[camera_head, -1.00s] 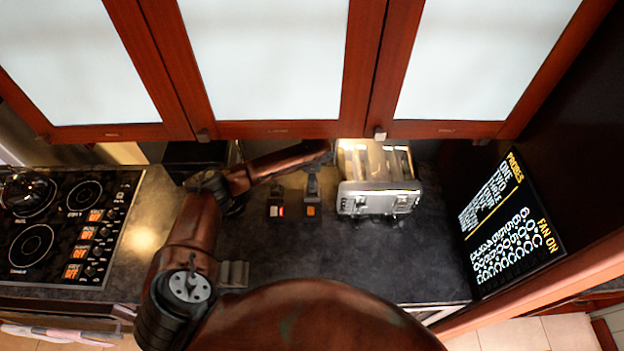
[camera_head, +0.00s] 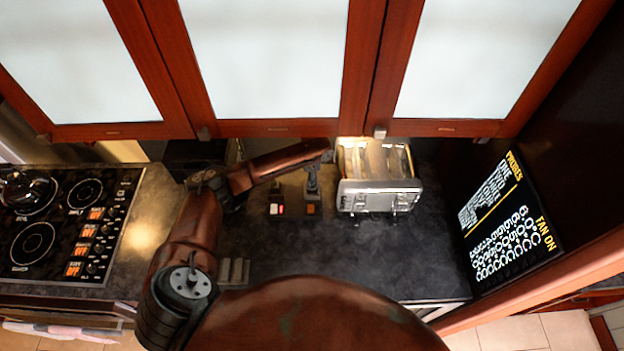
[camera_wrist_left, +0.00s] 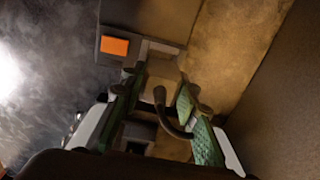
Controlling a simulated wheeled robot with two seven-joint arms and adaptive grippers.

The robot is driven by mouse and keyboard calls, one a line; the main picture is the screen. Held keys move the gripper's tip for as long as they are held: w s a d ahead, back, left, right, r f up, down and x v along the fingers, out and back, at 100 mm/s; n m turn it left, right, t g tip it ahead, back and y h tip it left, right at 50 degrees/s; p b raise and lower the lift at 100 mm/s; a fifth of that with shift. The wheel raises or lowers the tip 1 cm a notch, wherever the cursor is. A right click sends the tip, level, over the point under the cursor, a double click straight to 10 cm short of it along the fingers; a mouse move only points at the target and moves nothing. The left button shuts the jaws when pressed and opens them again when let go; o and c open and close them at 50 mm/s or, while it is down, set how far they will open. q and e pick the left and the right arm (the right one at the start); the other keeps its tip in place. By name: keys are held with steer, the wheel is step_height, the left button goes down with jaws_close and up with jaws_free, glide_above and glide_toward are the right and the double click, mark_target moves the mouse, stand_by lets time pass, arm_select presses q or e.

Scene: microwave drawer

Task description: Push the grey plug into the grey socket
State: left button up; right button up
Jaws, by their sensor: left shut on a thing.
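My left gripper (camera_wrist_left: 163,86) is shut on the grey plug (camera_wrist_left: 157,89), with a dark cable curving from it between the green-padded fingers. In the wrist view the plug is in front of a grey socket plate (camera_wrist_left: 144,47) with an orange switch (camera_wrist_left: 115,46). Whether the plug's pins are in the socket is hidden. In the head view the gripper (camera_head: 314,172) is at the back of the counter, left of the toaster, and the plug is too small to make out clearly. The orange switch (camera_head: 311,208) shows just below it. My right gripper is not in view.
A second unit with a red and white switch (camera_head: 276,209) is just left. The metal toaster (camera_head: 380,182) stands close on the right. A grey ribbed block (camera_head: 234,271) is nearer me. Cabinets (camera_head: 270,129) hang above. The front counter (camera_head: 340,250) is clear.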

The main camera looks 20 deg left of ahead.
arm_select(q)
steer(key=shift+p, duration=0.8)
stand_by(1.0)
steer(key=shift+f+b, duration=0.85)
steer(key=shift+f, duration=0.85)
steer(key=o, duration=1.2)
steer(key=shift+o, duration=0.2)
steer(key=shift+f, duration=0.1)
step_height(320, 180, up, 8)
steer(key=shift+f, duration=0.2)
steer(key=shift+d+f, duration=0.1)
steer(key=shift+d, duration=0.05)
